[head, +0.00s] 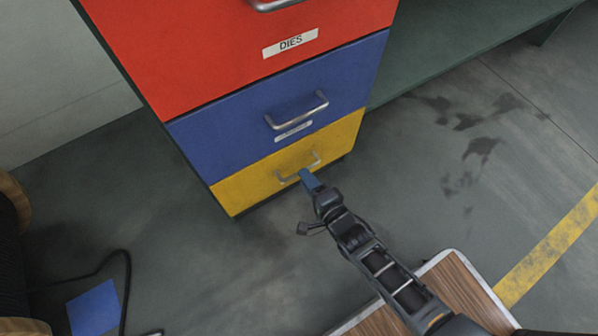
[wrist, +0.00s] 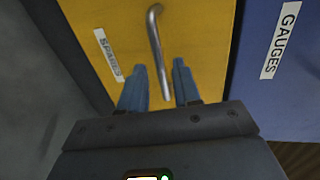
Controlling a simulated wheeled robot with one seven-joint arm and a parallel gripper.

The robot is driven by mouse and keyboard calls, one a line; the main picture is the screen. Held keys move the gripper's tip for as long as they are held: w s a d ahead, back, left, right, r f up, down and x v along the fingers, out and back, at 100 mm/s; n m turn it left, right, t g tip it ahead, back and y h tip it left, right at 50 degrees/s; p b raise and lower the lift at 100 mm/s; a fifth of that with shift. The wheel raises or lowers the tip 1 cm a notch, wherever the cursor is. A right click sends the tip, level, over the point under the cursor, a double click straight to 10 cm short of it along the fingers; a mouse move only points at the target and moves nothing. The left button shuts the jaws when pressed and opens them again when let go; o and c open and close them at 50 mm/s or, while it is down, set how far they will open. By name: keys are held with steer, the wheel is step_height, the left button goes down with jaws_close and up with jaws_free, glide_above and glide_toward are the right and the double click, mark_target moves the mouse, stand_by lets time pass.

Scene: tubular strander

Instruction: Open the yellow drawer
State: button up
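The yellow drawer (head: 255,181) is the lowest drawer of the cabinet in the head view, and its front looks flush and shut. In the wrist view the yellow front (wrist: 198,30) carries a white "SPARES" label (wrist: 108,55). The metal handle (wrist: 153,33) runs down between the two blue fingers of my gripper (wrist: 159,66). The fingers are apart, with a gap to the handle on both sides. Contact is not visible.
Above are a blue drawer (head: 230,119), labelled "GAUGES" (wrist: 281,40) in the wrist view, and a red "DIES" drawer (head: 200,50). A green bench (head: 450,40) stands to the right. Bare floor (head: 250,260) lies before the cabinet; a black cable (head: 105,262) and blue sheet (head: 95,308) lie left.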

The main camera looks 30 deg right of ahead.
steer(key=shift+b+x, duration=0.7)
steer(key=shift+x, duration=1.35)
steer(key=shift+c, duration=0.2)
jaws_close()
